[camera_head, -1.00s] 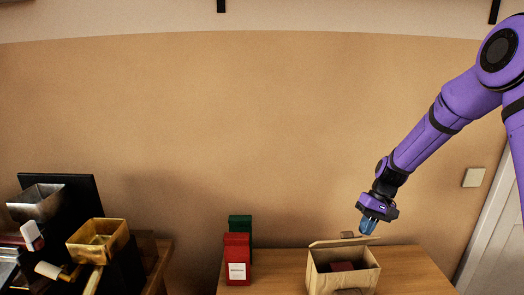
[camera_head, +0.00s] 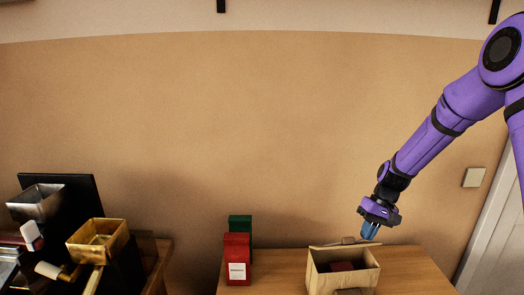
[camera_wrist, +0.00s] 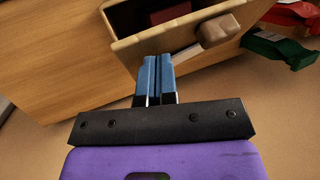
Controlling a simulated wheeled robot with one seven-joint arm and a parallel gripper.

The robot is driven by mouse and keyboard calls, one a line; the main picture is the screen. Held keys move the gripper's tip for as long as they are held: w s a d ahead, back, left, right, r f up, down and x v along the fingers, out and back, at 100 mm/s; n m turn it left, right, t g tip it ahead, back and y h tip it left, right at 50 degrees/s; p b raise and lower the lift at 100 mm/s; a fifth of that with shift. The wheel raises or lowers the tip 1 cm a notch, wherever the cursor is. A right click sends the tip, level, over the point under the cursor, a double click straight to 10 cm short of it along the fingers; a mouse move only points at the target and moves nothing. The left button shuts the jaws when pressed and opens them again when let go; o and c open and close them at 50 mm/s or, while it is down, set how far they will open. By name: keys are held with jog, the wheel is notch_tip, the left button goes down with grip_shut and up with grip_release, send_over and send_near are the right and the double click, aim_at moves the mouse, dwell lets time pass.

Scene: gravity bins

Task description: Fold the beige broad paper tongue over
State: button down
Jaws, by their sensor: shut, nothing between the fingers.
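An open beige paper box (camera_head: 327,282) stands on the table, with a dark red item (camera_head: 342,266) inside. Its broad beige paper tongue (camera_head: 335,247) shows as a thin strip along the far rim. In the wrist view the tongue (camera_wrist: 185,28) lies along the box's near edge, and the red item (camera_wrist: 170,13) shows in the opening. My gripper (camera_head: 369,233) is shut and empty, its blue fingertips just above the box's far right side. In the wrist view the fingertips (camera_wrist: 157,60) lie close to that edge; I cannot tell whether they touch it.
A rounded beige block (camera_wrist: 219,29) with a pale stick is beside the box rim. A red packet (camera_head: 237,259) and a green packet (camera_head: 240,224) stand left of the box. Metal bins (camera_head: 98,241) are far left. Bare tabletop (camera_head: 415,270) lies right of the box.

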jog(key=shift+s, duration=0.1)
jog(key=shift+s+f, duration=0.45)
jog(key=shift+f, duration=0.1)
dwell(0.3)
